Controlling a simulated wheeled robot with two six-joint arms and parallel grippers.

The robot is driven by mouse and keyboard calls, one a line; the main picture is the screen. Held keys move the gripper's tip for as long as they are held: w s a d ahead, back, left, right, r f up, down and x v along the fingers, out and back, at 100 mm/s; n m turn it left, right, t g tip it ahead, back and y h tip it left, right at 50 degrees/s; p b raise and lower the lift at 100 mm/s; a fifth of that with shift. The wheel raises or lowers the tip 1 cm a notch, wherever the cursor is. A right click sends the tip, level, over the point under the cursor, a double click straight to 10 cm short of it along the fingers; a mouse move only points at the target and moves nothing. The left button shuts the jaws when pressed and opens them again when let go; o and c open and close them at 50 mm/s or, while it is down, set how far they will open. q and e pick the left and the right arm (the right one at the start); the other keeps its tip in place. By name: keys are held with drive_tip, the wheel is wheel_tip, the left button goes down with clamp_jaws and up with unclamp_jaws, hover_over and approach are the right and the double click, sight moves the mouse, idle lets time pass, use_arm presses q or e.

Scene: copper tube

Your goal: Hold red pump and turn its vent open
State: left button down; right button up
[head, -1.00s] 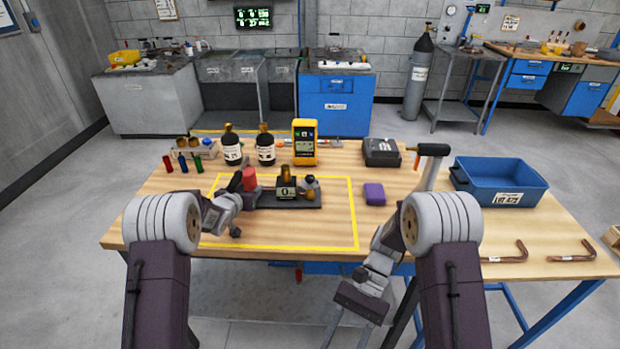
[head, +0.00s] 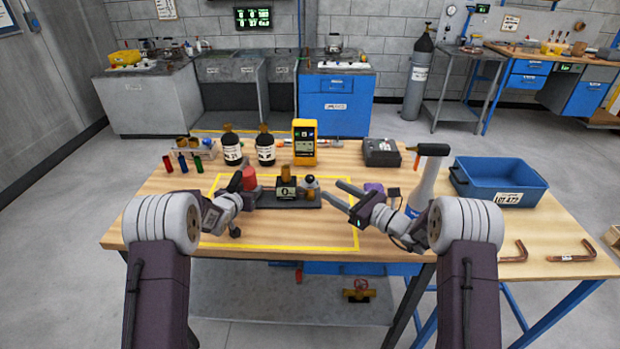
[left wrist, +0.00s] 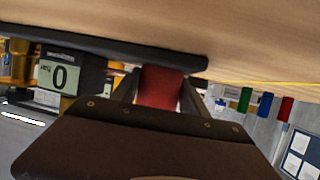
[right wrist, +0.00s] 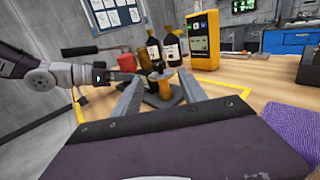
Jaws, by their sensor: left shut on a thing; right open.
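The red pump (head: 249,179) is an upright red cylinder at the left end of a dark base plate (head: 270,204) on the table. My left gripper (head: 243,187) is shut on it; the left wrist view shows the red body (left wrist: 160,86) between the fingers. A black gauge block (head: 287,193) reading 0 stands mid-plate, with a brass cylinder behind it. The vent (head: 310,183), a silver part with a dark ball, is at the plate's right end. My right gripper (head: 333,192) is open and empty, just right of the vent and apart from it in the head view.
Dark bottles (head: 265,148) and a yellow meter (head: 304,142) stand behind the plate. A blue bin (head: 500,182) is at the right. The yellow-outlined table front is clear.

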sight(310, 176)
drive_tip(key=x, duration=1)
drive_tip(key=shift+a, duration=0.15)
clamp_jaws()
